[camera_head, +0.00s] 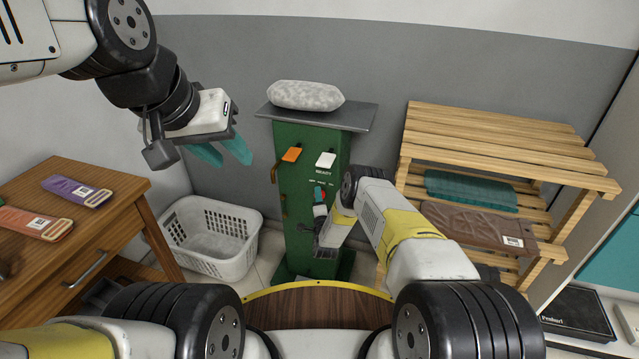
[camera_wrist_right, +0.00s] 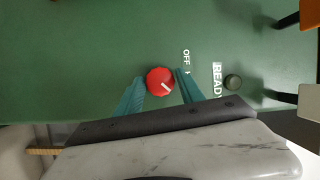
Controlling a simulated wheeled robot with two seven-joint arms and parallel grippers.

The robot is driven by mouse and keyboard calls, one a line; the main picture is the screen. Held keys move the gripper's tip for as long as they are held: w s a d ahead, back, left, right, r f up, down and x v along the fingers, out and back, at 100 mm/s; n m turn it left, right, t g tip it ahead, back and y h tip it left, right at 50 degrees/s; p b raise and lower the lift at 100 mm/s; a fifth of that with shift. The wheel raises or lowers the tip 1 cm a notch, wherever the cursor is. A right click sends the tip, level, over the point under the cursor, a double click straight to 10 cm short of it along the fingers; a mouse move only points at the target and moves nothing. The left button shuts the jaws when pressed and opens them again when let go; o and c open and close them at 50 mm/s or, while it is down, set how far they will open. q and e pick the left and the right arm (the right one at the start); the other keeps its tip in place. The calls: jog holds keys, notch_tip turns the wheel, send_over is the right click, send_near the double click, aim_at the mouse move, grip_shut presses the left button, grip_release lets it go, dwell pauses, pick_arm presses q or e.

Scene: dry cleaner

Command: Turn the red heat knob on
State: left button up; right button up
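The red heat knob (camera_wrist_right: 160,81) is on the front of the green machine (camera_head: 297,165); its white mark points to the lower right in the right wrist view. An OFF label (camera_wrist_right: 186,55) is printed beside it. My right gripper (camera_wrist_right: 160,76) has one teal finger on each side of the knob, with narrow gaps seeming to show, so it looks open around it. In the head view the knob (camera_head: 318,191) is partly hidden by my right gripper (camera_head: 320,199). My left gripper (camera_head: 228,159) is open and empty, in the air left of the machine.
Orange (camera_head: 291,154) and white (camera_head: 325,160) blocks project from the machine above the knob. A white basket (camera_head: 212,240) is left, a wooden rack (camera_head: 490,130) right, and a wooden desk (camera_head: 110,180) far left.

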jog(key=shift+o, duration=0.9)
jog(key=s, duration=0.7)
jog(key=shift+s+d, duration=0.3)
jog(key=shift+s, duration=0.1)
